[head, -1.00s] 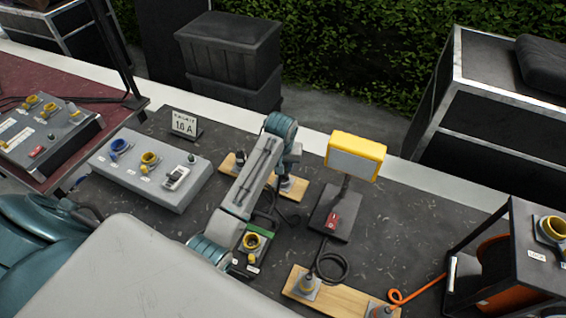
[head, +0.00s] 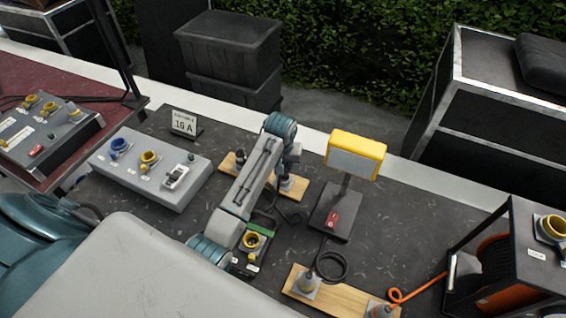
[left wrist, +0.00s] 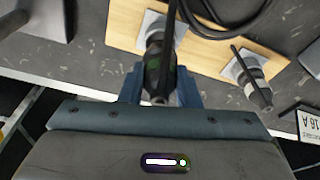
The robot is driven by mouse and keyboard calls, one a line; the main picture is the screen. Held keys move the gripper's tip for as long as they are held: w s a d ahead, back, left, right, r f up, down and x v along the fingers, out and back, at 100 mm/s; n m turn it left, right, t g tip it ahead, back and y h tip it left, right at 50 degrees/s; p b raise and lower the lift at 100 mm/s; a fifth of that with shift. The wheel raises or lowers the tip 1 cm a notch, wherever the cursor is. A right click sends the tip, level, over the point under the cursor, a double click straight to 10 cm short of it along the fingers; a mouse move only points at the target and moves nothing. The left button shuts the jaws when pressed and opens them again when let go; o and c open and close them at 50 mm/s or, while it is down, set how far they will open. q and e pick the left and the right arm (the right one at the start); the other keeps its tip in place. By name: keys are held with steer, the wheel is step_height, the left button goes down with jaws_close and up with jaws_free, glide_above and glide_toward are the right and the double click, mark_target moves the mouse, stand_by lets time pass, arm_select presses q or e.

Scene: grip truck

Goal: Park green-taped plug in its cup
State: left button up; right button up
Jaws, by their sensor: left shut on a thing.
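My left gripper (left wrist: 160,90) is shut on a dark plug (left wrist: 154,62) with green marking, its fingers on either side of the body. The plug's end meets a grey cup (left wrist: 152,28) on a wooden board (left wrist: 124,18); I cannot tell how deep it sits. In the head view my left gripper (head: 290,168) points down over the right end of that board (head: 294,192), and the plug is mostly hidden by it. A dark cable runs from the plug. A second dark plug (left wrist: 259,94) stands in the other cup (left wrist: 243,66). My right gripper is not in view.
A grey socket box (head: 135,178) and a sign (head: 184,124) stand left. A yellow lamp (head: 355,155) stands close to the right. A small box with a yellow socket (head: 251,241) lies in front, partly behind my arm. Another board (head: 345,298) and a cable reel (head: 500,264) are right.

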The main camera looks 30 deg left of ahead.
arm_select(q)
steer(key=shift+f, duration=0.7)
steer(key=shift+f, duration=0.75)
steer(key=o, duration=1.5)
steer(key=shift+c, duration=0.2)
steer(key=shift+r, duration=2.5)
